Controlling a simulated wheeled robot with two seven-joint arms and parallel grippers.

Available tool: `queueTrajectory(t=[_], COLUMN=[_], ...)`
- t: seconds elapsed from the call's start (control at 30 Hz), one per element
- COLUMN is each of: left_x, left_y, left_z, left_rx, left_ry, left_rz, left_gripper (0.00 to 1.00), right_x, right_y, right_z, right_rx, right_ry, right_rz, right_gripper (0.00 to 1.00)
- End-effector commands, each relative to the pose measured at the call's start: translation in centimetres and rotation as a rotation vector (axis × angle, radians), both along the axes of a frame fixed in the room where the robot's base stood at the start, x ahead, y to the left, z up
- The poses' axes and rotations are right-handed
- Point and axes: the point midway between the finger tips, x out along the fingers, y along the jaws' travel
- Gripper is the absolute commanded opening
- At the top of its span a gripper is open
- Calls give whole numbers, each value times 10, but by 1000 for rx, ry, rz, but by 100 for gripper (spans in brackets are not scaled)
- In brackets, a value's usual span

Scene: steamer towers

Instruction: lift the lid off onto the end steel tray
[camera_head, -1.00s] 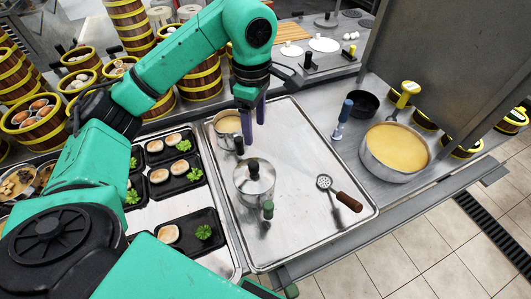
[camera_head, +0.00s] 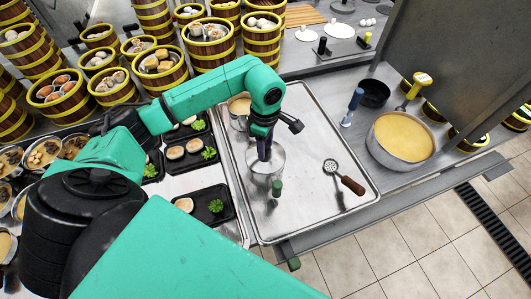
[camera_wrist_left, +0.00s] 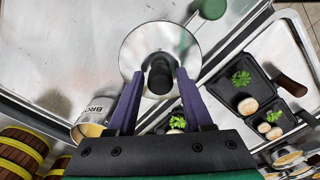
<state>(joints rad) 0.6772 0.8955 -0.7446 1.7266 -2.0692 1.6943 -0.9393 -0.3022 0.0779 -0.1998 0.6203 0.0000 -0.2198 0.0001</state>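A round silver lid (camera_head: 267,160) covers a pot on the large steel tray (camera_head: 318,120) in the head view; it also fills the upper middle of the left wrist view (camera_wrist_left: 140,50). Its black knob (camera_wrist_left: 159,77) stands up in the middle. My left gripper (camera_head: 264,157) points down over the lid. In the left wrist view its two purple fingers (camera_wrist_left: 159,82) are apart, one on each side of the knob, with gaps showing. The arm and fingers hide the knob in the head view. My right gripper is not in view.
Black food dishes (camera_head: 212,205) border the left. A big soup pot (camera_head: 401,139) stands right.

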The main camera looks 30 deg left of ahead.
Motion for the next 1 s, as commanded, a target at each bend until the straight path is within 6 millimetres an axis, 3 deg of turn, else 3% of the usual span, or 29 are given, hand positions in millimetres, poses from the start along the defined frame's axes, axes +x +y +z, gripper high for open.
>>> queueTrajectory(t=[0.03,0.1,0.47,0.63,0.77,0.87,0.93,1.0], left_x=[0,0,0,1,3,2,2,1], left_y=[0,0,0,0,0,0,0,1], left_z=[0,0,2,15,47,87,119,149], left_rx=[0,0,0,-1,-1,0,0,4], left_ry=[0,0,0,-4,-10,-12,-11,-9], left_rz=[0,0,1,1,1,-1,0,2], left_gripper=[27,1,0,0,0,0,0,0], right_x=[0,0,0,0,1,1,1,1], right_y=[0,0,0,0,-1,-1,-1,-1], right_z=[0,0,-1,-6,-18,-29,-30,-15], right_rx=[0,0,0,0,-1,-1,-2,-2], right_ry=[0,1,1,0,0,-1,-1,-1], right_rz=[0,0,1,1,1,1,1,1], right_gripper=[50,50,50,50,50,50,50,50])
